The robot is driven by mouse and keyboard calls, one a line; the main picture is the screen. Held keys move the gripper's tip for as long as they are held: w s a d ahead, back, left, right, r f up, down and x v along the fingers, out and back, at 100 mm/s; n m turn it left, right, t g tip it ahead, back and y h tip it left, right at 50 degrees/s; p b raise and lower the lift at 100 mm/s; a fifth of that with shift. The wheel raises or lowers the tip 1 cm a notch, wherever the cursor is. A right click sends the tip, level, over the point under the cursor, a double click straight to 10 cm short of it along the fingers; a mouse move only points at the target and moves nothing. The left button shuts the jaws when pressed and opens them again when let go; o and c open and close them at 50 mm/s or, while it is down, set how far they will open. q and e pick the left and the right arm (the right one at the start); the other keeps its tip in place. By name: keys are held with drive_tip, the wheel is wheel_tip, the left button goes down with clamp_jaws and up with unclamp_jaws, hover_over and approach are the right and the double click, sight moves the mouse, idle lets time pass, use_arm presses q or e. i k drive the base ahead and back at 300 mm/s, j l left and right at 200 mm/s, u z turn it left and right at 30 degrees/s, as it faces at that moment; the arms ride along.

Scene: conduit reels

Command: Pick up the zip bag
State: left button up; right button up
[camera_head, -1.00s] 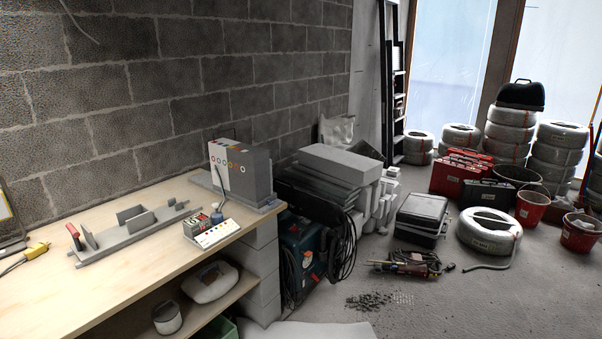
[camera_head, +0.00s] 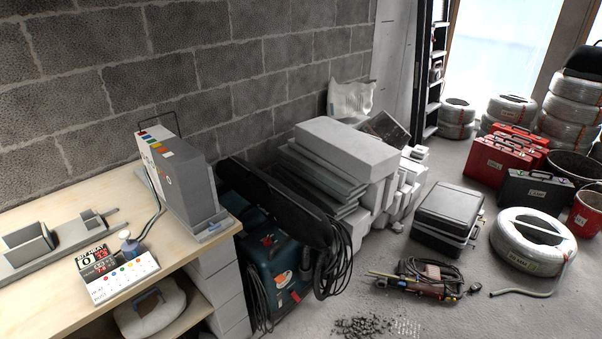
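I cannot make out for certain a zip bag in this view. A whitish, rounded bag-like thing (camera_head: 151,312) with a blue part lies on the shelf under the workbench, partly cut off by the bench edge. A crumpled white sack (camera_head: 350,98) stands against the wall at the back. On the floor at the front, a small pale dotted patch (camera_head: 406,327) lies beside dark rubble (camera_head: 364,328); I cannot tell what the patch is. Neither of my grippers shows.
The workbench (camera_head: 95,190) carries a grey cabinet (camera_head: 185,185) and a white button panel (camera_head: 124,277). A blue machine (camera_head: 272,270), grey blocks (camera_head: 345,148), a black case (camera_head: 447,213), a power tool (camera_head: 425,280) and a conduit reel (camera_head: 533,241) crowd the floor. Bare floor shows between them.

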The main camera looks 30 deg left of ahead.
sight(302, 220)
drive_tip(key=i+u, duration=0.25)
drive_tip(key=i, duration=0.15)
drive_tip(key=i+l+u, duration=0.5)
drive_tip(key=i, duration=0.25)
drive_tip(key=j, duration=0.1)
